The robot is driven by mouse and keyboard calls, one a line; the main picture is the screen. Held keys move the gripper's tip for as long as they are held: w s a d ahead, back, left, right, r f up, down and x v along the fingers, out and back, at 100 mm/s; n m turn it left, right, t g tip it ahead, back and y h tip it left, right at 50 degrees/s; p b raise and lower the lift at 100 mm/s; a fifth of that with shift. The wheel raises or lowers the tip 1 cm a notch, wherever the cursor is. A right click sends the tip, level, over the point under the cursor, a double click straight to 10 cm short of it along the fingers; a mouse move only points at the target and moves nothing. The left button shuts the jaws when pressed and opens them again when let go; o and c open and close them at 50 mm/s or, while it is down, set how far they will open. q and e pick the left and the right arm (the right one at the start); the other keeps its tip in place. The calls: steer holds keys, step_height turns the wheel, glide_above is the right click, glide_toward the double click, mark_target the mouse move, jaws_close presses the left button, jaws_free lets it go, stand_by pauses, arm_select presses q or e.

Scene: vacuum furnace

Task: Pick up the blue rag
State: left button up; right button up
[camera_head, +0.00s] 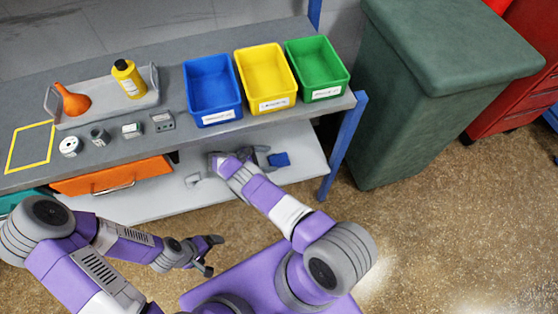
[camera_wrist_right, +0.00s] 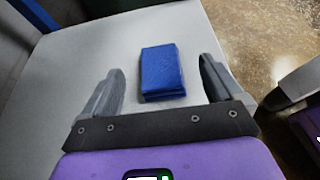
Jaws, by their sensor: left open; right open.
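The blue rag (camera_head: 279,159) lies folded on the lower grey shelf, near its right end, in the head view. In the right wrist view the rag (camera_wrist_right: 162,72) lies flat ahead of my right gripper (camera_wrist_right: 160,85), between the lines of its two fingers. The right gripper is open and empty, and the rag is apart from both fingers. In the head view my right gripper (camera_head: 264,158) reaches over the lower shelf, just left of the rag. My left gripper (camera_head: 213,254) is open and empty, in front of the shelf over the floor.
Blue (camera_head: 212,88), yellow (camera_head: 265,77) and green (camera_head: 317,68) bins stand on the upper shelf (camera_head: 180,139), above the lower shelf (camera_head: 305,168). A blue post (camera_head: 343,145) stands right of the rag. An orange drawer (camera_head: 112,177) is at left. A green bin (camera_head: 425,120) stands at right.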

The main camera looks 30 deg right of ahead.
mark_target(286, 157)
steer(key=x, duration=0.7)
steer(key=shift+d+f, duration=0.1)
steer(key=shift+d, duration=0.1)
steer(key=shift+c, duration=0.4)
steer(key=c, duration=1)
